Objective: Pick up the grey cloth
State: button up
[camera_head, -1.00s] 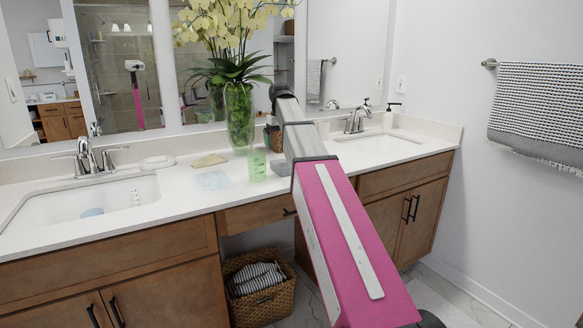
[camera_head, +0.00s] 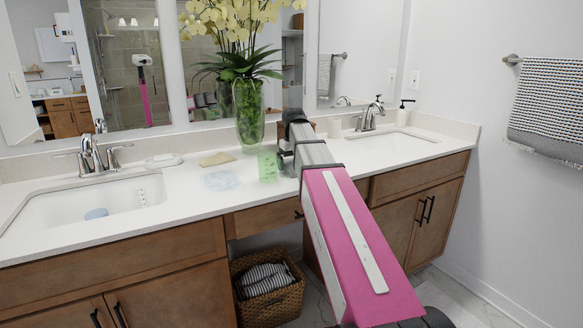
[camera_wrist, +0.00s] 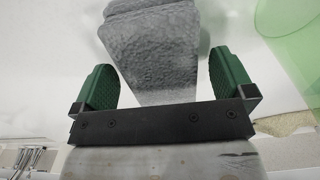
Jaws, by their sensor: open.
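The grey cloth (camera_wrist: 152,45) shows in the wrist view as a rough, folded grey piece on the white counter. It lies between and beyond the two green fingers of my gripper (camera_wrist: 164,80). The fingers are open, with a gap on each side of the cloth, and its near end is hidden by the dark gripper bar. In the head view my gripper (camera_head: 285,160) is mostly hidden by my arm, low beside the green glass. I cannot make out the grey cloth on the counter there.
The green glass (camera_head: 267,167) stands close to my gripper and also shows in the wrist view (camera_wrist: 297,40). A vase of orchids (camera_head: 249,115) is behind it. A tan cloth (camera_head: 217,159) and a pale blue patterned piece (camera_head: 221,180) lie left. Sinks flank the counter (camera_head: 190,195).

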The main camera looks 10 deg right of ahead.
jog(key=shift+f, duration=0.35)
jog(key=c, duration=1)
jog(key=shift+o, duration=0.2)
jog(key=shift+r, duration=0.1)
notch_tip(320, 180, up, 10)
jog(key=shift+f, duration=0.1)
jog(key=shift+o, duration=0.4)
